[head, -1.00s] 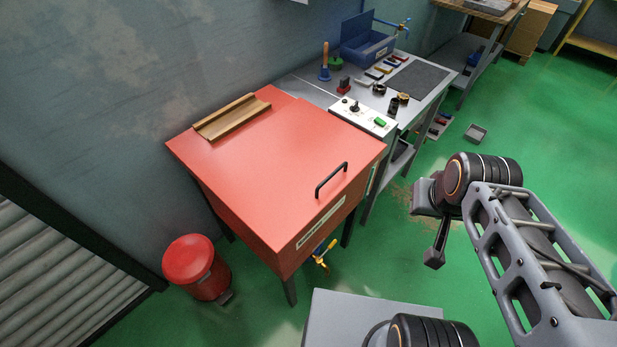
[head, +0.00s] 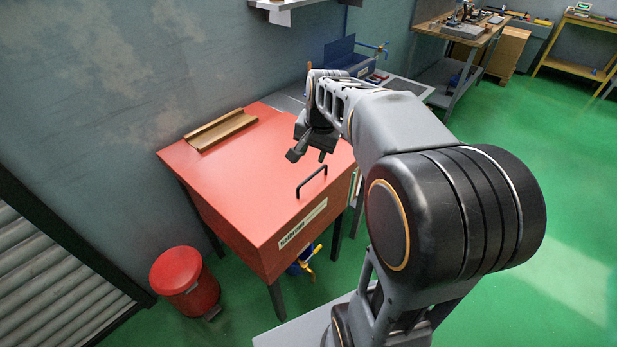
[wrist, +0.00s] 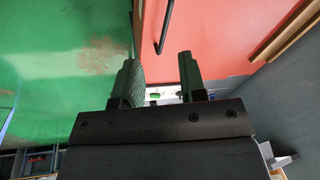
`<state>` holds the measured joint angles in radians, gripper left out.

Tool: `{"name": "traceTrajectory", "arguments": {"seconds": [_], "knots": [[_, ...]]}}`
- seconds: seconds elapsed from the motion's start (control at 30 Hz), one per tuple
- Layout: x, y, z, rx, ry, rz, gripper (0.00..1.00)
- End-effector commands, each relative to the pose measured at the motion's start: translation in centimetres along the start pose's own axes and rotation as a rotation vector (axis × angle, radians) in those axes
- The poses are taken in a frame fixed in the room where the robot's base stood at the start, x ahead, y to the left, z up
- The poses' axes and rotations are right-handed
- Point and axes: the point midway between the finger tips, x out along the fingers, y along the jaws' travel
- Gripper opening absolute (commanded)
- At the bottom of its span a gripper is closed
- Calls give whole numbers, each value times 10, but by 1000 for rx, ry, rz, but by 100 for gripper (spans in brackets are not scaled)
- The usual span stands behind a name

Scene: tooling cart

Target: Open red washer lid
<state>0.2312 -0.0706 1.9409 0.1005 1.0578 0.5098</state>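The red washer (head: 262,226) stands against the wall with its flat red lid (head: 230,167) shut. A black bar handle (head: 311,181) sits on the lid near its front edge, and it also shows in the wrist view (wrist: 164,30). My gripper (head: 308,155) is above the lid, behind the handle in the head view and apart from it. In the wrist view my gripper (wrist: 160,72) has its two fingers spread with nothing between them. The handle lies beyond the fingertips there. My arm hides the right rear of the lid.
A wooden channel-shaped piece (head: 220,131) lies on the back of the lid. A red pedal bin (head: 185,281) stands on the floor at front left. A bench with a blue box (head: 342,55) adjoins behind. A wall shelf (head: 290,5) hangs above. Green floor is clear at right.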

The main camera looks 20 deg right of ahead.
Motion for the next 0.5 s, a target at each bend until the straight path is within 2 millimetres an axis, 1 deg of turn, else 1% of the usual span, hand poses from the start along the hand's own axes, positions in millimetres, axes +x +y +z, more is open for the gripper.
{"name": "traceTrajectory", "arguments": {"seconds": [0.03,0.1,0.2,0.33,0.47,0.5], "knots": [[12,0,-17,79,-17,5,38],[21,-1,-36,173,-34,9,38],[31,-1,-55,274,-52,13,38],[42,0,-68,347,-65,16,38],[58,0,-71,369,-69,18,38],[65,0,-70,370,-71,19,38]]}}
